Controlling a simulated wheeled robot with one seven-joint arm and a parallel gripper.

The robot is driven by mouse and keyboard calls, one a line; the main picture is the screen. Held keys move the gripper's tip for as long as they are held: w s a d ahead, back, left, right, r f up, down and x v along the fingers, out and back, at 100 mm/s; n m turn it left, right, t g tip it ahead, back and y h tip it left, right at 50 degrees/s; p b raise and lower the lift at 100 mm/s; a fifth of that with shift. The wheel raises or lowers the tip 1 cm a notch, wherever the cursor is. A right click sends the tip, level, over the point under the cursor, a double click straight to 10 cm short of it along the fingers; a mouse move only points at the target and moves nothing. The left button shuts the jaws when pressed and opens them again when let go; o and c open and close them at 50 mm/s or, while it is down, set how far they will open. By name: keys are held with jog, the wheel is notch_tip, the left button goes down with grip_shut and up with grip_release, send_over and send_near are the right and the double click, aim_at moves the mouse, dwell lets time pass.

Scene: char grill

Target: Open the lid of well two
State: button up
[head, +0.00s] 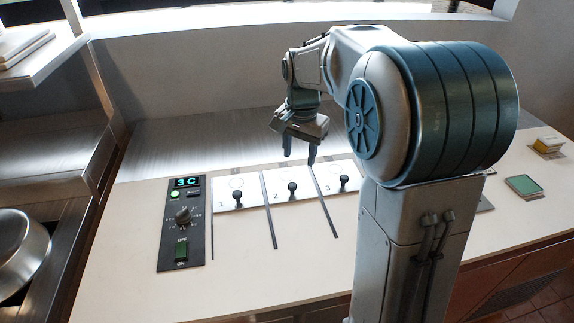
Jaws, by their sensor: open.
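The lid of well two (287,191) is a white panel with a dark knob, marked 2, in the middle of a row set in the counter. It lies flat and looks closed. The lid of well one (227,199) is to its left and the lid of well three (332,184) to its right, each with a dark knob. My gripper (299,155) is open, its two fingers pointing down, and appears above the back part of lids two and three. Nothing shows between the fingers. The exact height above the lids cannot be told.
A black control panel (172,245) with a green display reading 3 C, a dial and a switch is left of the lids. Dark slots separate the lids. A metal pan (24,250) is far left. The front counter is clear.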

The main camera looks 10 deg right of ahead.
jog(key=m, duration=0.2)
send_over(292, 184)
jog(key=s, duration=0.1)
jog(key=f, duration=0.2)
jog(key=shift+m+g, duration=0.3)
jog(key=shift+g, duration=0.1)
jog(key=f+p, duration=0.1)
jog(key=f, duration=0.3)
jog(key=f+p, duration=0.1)
jog(key=f, duration=0.4)
jog(key=f+p, duration=0.1)
jog(key=f, duration=0.3)
jog(key=shift+w+f, duration=0.35)
jog(key=shift+w, duration=0.05)
